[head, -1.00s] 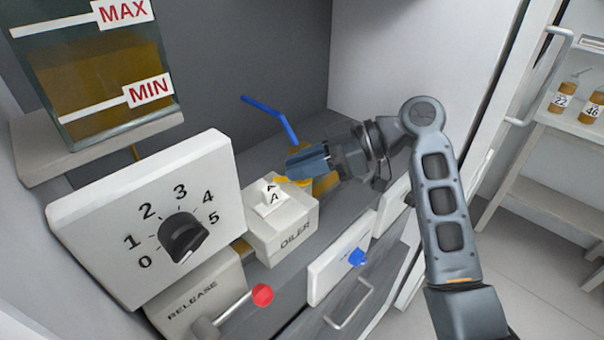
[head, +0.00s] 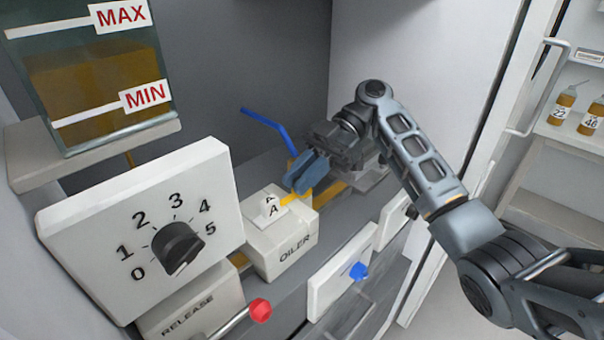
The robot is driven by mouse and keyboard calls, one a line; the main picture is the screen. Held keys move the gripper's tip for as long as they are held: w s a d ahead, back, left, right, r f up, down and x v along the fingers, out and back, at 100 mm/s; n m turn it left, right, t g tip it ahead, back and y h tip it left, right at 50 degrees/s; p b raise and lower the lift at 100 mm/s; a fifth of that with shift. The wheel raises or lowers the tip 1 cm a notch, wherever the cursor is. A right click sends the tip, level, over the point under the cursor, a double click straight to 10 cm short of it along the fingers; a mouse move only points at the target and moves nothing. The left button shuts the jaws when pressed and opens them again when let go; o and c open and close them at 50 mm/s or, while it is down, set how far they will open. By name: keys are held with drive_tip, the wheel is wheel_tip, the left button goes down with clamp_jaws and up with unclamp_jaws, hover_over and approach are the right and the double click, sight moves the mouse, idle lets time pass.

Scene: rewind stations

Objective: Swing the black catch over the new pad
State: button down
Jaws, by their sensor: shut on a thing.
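My gripper (head: 306,172), with blue fingers, is just behind and to the right of the white oiler box (head: 282,246). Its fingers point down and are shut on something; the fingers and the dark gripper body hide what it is. A yellow piece (head: 291,198) shows right by the fingertips at the oiler's back edge. I cannot make out the black catch or the new pad apart from the dark gripper body and the yellow piece.
A dial panel (head: 85,225) with a black knob (head: 177,248) stands at left, below an oil tank (head: 95,80). Bottles (head: 564,105) stand on a right-hand shelf.

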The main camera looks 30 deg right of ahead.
drive_tip(key=shift+n+g, duration=0.3)
idle(0.4)
drive_tip(key=c, duration=1.1)
unclamp_jaws()
drive_tip(key=shift+c, duration=0.2)
drive_tip(key=b+v, duration=0.1)
drive_tip(key=v, duration=0.6)
drive_tip(key=shift+d+r, duration=0.15)
drive_tip(key=shift+d, duration=0.1)
